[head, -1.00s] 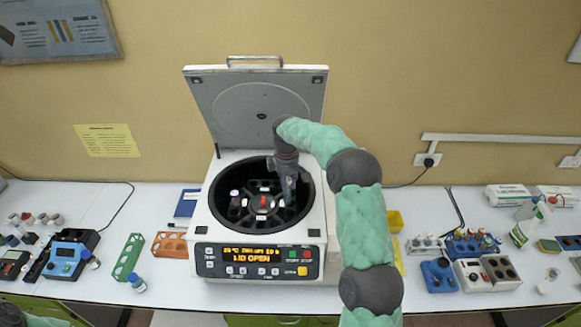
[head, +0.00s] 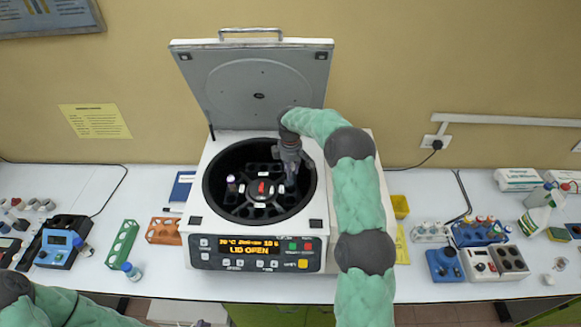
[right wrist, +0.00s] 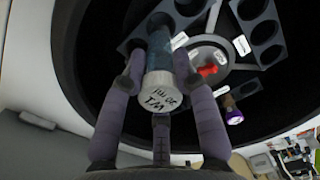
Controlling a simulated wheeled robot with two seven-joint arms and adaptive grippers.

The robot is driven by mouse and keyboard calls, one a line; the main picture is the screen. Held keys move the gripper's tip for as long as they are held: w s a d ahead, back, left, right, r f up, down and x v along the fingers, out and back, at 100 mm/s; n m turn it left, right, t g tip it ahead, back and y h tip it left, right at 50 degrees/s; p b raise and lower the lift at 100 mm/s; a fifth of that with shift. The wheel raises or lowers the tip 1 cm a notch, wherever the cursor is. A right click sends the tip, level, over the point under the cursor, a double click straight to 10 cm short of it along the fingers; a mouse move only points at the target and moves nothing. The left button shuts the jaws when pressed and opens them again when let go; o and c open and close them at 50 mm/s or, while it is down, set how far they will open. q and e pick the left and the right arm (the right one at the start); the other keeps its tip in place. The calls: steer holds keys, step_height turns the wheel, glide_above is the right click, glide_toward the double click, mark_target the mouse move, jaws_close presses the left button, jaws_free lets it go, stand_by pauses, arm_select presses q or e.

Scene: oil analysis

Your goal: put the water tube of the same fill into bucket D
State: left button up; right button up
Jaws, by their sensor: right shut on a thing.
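My right gripper (head: 290,178) is inside the open centrifuge bowl, over the right side of the rotor (head: 262,188). It is shut on a tube with a pale cap (right wrist: 158,92) bearing handwriting that seems to start with W. The tube's bluish body (right wrist: 178,42) points down at a dark bucket (right wrist: 133,42) with round holes; I cannot tell how far in it sits. A purple-capped tube (head: 231,182) stands in the bucket on the rotor's left, also in the right wrist view (right wrist: 232,112). The bucket letters are unreadable. Only a sliver of my left gripper (head: 201,323) shows at the bottom edge.
The centrifuge lid (head: 255,80) stands open; the display (head: 255,250) reads LID OPEN. A green rack (head: 122,243), a blue-capped tube (head: 131,271) and an orange rack (head: 164,230) lie to the left. A blue tube rack (head: 478,232) stands at the right.

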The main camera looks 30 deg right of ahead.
mark_target(290, 182)
steer(key=shift+s+f+b, duration=0.1)
steer(key=shift+f+b, duration=0.2)
steer(key=shift+f, duration=0.45)
steer(key=shift+f+b, duration=0.6)
steer(key=shift+f, duration=1.2)
steer(key=shift+f+b, duration=0.75)
steer(key=shift+f, duration=0.2)
steer(key=o, duration=1.2)
steer(key=shift+c, duration=0.2)
step_height(290, 182, up, 12)
